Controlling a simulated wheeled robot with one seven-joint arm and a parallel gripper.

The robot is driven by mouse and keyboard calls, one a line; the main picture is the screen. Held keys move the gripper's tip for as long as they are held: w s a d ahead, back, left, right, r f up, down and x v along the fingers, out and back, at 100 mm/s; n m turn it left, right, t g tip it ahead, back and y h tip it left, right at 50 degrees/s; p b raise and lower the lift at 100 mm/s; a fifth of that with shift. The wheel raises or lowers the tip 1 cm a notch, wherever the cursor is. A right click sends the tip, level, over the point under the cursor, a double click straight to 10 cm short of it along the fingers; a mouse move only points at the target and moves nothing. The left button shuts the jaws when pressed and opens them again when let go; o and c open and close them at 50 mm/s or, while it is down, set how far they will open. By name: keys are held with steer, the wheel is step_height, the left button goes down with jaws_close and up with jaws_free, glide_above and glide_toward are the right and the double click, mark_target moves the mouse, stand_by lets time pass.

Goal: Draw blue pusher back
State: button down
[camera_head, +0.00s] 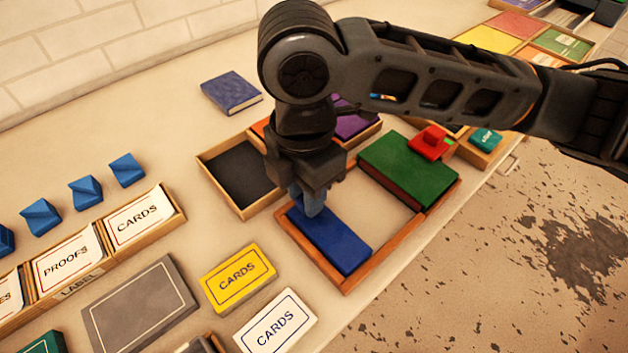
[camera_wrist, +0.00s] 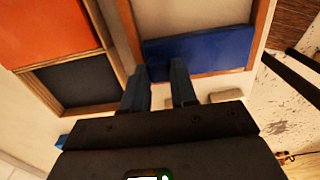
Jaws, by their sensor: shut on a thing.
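The blue pusher (camera_head: 333,241) is a flat blue slab lying inside a wooden-framed tray (camera_head: 349,289), along its left side. It also shows in the wrist view (camera_wrist: 205,52), just beyond my fingertips. My gripper (camera_head: 310,208) points down at the slab's far-left end and is shut on the blue pusher. In the wrist view my gripper (camera_wrist: 160,75) shows its two fingers with a gap between them; the exact part held is hidden. A green block (camera_head: 408,170) lies in the same tray at the right, with bare tray floor between it and the pusher.
A red knobbed piece (camera_head: 430,143) sits on the green block's far-right corner. A dark-floored wooden tray (camera_head: 240,174) stands left of my gripper. Yellow (camera_head: 238,277) and white (camera_head: 277,322) card boxes lie in front. A blue book (camera_head: 232,93) lies behind. My arm crosses the upper right.

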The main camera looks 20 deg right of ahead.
steer(key=shift+a, duration=0.15)
steer(key=c, duration=0.9)
jaws_free()
steer(key=shift+r, duration=0.1)
step_height(320, 180, up, 8)
steer(key=shift+f, duration=0.2)
